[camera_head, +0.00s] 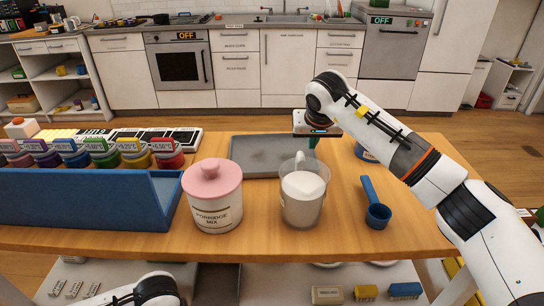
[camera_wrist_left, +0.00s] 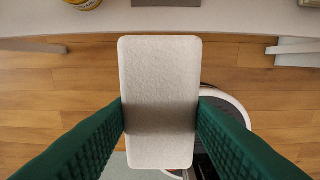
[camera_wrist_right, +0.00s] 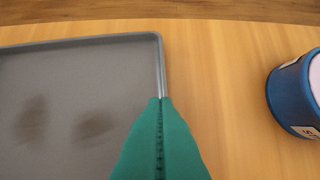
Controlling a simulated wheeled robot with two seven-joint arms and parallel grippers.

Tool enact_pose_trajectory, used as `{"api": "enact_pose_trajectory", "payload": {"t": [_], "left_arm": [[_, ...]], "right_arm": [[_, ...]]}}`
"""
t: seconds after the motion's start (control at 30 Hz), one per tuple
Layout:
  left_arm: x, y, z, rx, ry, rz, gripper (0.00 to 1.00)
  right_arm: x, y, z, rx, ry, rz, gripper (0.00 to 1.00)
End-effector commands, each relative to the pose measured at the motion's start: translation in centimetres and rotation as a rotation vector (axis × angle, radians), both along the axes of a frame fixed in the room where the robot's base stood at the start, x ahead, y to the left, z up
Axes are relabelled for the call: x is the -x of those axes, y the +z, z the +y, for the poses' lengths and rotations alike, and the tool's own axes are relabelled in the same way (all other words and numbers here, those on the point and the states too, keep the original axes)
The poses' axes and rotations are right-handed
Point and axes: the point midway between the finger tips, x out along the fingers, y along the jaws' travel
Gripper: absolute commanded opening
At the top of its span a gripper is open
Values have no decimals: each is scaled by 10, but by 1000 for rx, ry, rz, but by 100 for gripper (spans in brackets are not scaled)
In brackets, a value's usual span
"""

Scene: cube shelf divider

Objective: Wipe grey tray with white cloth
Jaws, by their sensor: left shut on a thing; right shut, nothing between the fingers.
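The grey tray (camera_head: 262,156) lies flat on the wooden table, behind the porridge jar and the measuring jug. In the right wrist view the tray (camera_wrist_right: 70,75) shows two dark smudges on its floor. My right gripper (camera_wrist_right: 161,98) is shut and empty, its green fingertips at the tray's right rim; I cannot tell whether they touch it. In the head view this gripper (camera_head: 313,142) is partly hidden behind its wrist. My left gripper (camera_wrist_left: 160,115) is shut on the white cloth (camera_wrist_left: 158,70), a thick pale block, held over the floor. The head view does not show the cloth.
On the table (camera_head: 330,235) stand a pink-lidded porridge jar (camera_head: 215,208), a jug of white contents (camera_head: 303,205), a blue scoop (camera_head: 377,213) and a blue rack (camera_head: 90,205) of coloured jars. A blue round container (camera_wrist_right: 293,95) stands right of the tray.

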Motion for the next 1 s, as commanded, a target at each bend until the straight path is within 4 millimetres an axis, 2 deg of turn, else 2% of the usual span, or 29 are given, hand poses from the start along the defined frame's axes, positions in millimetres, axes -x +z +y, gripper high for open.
{"api": "enact_pose_trajectory", "payload": {"t": [0.17,0.37,1.0], "left_arm": [[0,-2,0,0,0,0,12],[0,3,0,0,0,0,12],[0,43,0,0,0,0,12]], "right_arm": [[0,-4,0,0,0,0,0],[0,2,0,0,0,0,0],[0,53,0,1,0,-1,0]]}}
